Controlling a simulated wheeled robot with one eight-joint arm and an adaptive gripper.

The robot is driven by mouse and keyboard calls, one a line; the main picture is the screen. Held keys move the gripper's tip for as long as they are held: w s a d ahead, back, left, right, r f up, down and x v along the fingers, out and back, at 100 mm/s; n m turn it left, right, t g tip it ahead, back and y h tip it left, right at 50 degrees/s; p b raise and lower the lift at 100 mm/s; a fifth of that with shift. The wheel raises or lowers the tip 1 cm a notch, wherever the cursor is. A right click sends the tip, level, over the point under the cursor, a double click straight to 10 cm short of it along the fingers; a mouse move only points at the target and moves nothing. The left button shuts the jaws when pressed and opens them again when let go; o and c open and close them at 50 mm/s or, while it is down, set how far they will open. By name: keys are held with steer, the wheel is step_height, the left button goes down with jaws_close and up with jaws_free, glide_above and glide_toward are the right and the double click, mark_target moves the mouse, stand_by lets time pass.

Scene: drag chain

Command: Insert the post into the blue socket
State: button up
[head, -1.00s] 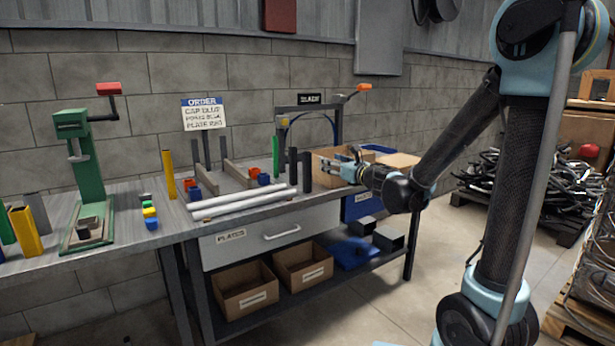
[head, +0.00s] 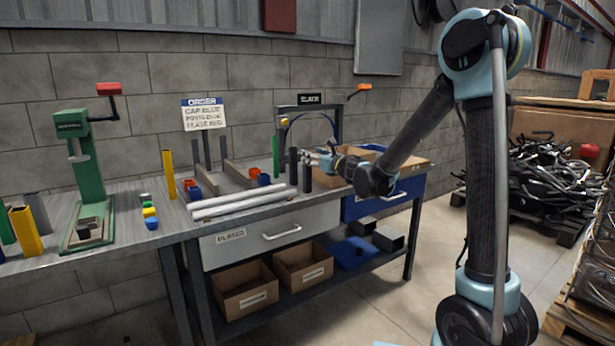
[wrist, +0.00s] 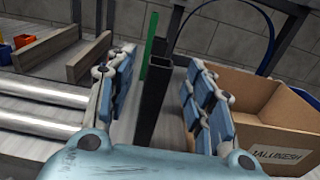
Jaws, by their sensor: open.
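A black hollow square post (wrist: 156,90) stands upright between the spread fingers of my open gripper (wrist: 158,90) in the wrist view, with gaps on both sides. In the head view my gripper (head: 312,158) is just right of two dark upright posts (head: 306,172). A green post (wrist: 150,44) stands behind the black one. Small blue blocks lie at the fixture's left (head: 195,193) and right (head: 264,179), and another blue piece (head: 152,223) is at the table's front. I cannot tell which blue piece is the socket.
Two pale round bars (head: 240,204) lie left of the posts. A cardboard box (wrist: 262,112) stands close to the right finger. A dark frame (head: 310,110) rises behind. A green press (head: 85,170) and yellow post (head: 169,174) stand farther left.

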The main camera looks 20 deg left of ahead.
steer(key=x, duration=0.4)
steer(key=shift+w+a+f, duration=0.1)
steer(key=shift+w+a, duration=0.1)
steer(key=shift+w, duration=0.15)
jaws_close()
